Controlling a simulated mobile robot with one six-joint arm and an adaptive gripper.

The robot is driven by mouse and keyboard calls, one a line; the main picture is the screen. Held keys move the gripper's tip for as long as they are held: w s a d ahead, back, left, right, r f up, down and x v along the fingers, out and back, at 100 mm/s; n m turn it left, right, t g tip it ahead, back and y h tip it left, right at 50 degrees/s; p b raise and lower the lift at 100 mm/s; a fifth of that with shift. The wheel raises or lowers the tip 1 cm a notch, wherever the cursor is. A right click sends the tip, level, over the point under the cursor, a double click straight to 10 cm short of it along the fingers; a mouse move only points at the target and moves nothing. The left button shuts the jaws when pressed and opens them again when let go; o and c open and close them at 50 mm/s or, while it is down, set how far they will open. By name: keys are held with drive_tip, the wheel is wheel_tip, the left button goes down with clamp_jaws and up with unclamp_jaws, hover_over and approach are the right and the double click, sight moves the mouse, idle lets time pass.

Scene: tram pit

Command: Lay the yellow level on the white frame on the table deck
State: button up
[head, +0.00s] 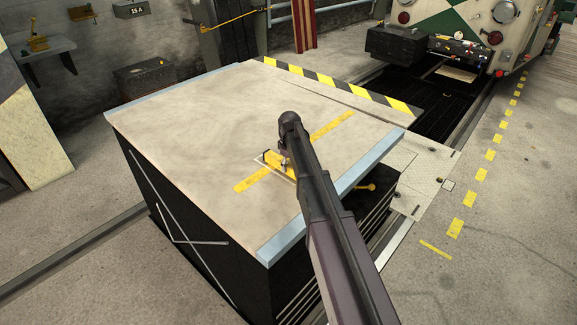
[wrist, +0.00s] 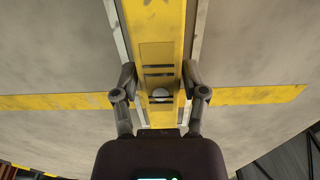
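The yellow level (wrist: 158,30) runs lengthwise up the middle of the wrist view, with a round pale vial and dark slots. In the head view a short part of the level (head: 273,158) shows beside my arm, which hides the rest. The white frame (wrist: 118,35) shows as pale strips along both sides of the level; one corner of it shows in the head view (head: 259,160). The level appears within the frame's outline; I cannot tell whether it rests fully on the deck (head: 200,130). My gripper (wrist: 159,72) has its fingertips against the level's two sides.
A yellow stripe (head: 248,184) crosses the deck under the frame. Blue-grey edging (head: 290,235) borders the deck, and the rest of it is clear. A black-and-yellow hazard strip (head: 340,88) lies behind. A brass-coloured knob (head: 368,187) shows past the right edge.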

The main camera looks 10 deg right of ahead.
drive_tip(key=shift+o, duration=1)
drive_tip(key=shift+r, duration=0.1)
wheel_tip(320, 180, up, 9)
drive_tip(key=p, duration=0.9)
idle(0.5)
drive_tip(key=s+a+m, duration=0.1)
drive_tip(key=s+m, duration=0.6)
drive_tip(key=s, duration=2.2)
drive_tip(key=shift+a, duration=0.2)
